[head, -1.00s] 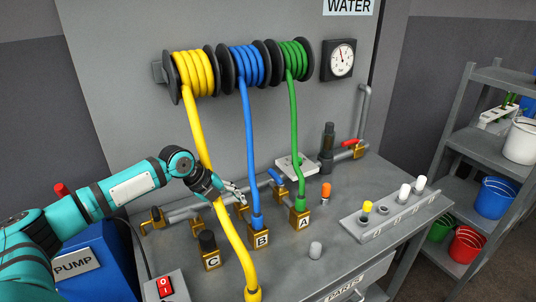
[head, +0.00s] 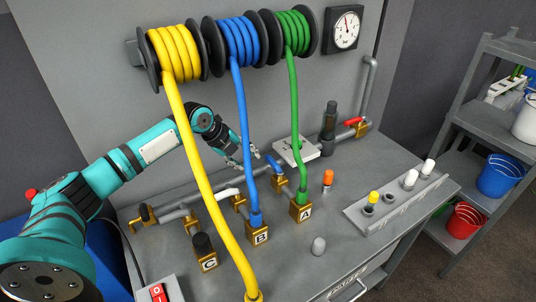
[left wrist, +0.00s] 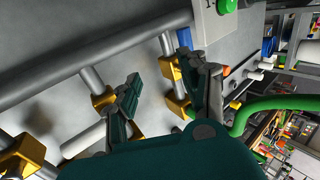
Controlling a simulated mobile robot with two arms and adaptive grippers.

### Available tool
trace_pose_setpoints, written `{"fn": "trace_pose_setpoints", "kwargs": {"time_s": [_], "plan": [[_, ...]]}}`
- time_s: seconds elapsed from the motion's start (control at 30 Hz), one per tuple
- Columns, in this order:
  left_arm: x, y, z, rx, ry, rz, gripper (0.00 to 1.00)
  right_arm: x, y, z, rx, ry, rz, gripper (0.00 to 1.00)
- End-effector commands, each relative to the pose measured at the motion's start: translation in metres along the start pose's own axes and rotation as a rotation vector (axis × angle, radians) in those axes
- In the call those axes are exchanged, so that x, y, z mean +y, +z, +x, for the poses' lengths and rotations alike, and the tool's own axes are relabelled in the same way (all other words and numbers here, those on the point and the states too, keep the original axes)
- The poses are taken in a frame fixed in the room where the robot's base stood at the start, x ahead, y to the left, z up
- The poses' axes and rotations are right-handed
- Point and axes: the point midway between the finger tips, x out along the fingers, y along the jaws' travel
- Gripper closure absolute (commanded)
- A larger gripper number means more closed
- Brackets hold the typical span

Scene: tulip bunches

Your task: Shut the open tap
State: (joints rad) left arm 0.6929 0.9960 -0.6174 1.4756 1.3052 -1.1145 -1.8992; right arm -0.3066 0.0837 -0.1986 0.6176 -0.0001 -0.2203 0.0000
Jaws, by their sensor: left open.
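Several lever taps sit on the grey pipework on the bench. The blue-lever tap (head: 274,163) on the branch to A has its lever roughly along its branch; its blue lever also shows in the left wrist view (left wrist: 184,38). The white-lever tap (head: 224,193) by B has its lever across its branch, and shows in the left wrist view (left wrist: 84,137). The red-lever tap (head: 353,121) is on the pipe at the back right. My left gripper (head: 248,160) is open and empty, partly behind the blue hose, left of the blue lever. My right gripper is not in view.
A yellow hose (head: 199,165), a blue hose (head: 244,135) and a green hose (head: 293,120) hang from reels to the bench, close to my left arm. A grey rack (head: 380,210) with plugs is at right.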

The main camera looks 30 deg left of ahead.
Motion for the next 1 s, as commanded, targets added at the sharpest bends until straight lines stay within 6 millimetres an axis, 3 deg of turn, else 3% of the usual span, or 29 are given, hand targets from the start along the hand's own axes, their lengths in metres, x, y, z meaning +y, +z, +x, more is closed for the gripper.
{"fn": "trace_pose_setpoints", "kwargs": {"time_s": [0.03,0.23,0.53,0.93,1.0], "plan": [[-0.014,0.0,0.004,0.002,-0.004,-0.003,0.56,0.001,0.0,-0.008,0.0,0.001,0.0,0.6],[-0.049,-0.001,0.028,0.002,-0.001,-0.001,0.56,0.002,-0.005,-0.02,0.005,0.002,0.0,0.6],[-0.045,0.0,0.073,0.0,0.001,-0.003,0.56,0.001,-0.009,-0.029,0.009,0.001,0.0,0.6],[-0.044,0.001,0.081,-0.001,0.001,-0.001,0.56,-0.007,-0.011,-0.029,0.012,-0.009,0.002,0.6],[-0.044,0.001,0.08,-0.001,0.001,-0.001,0.65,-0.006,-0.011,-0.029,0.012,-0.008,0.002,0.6]]}}
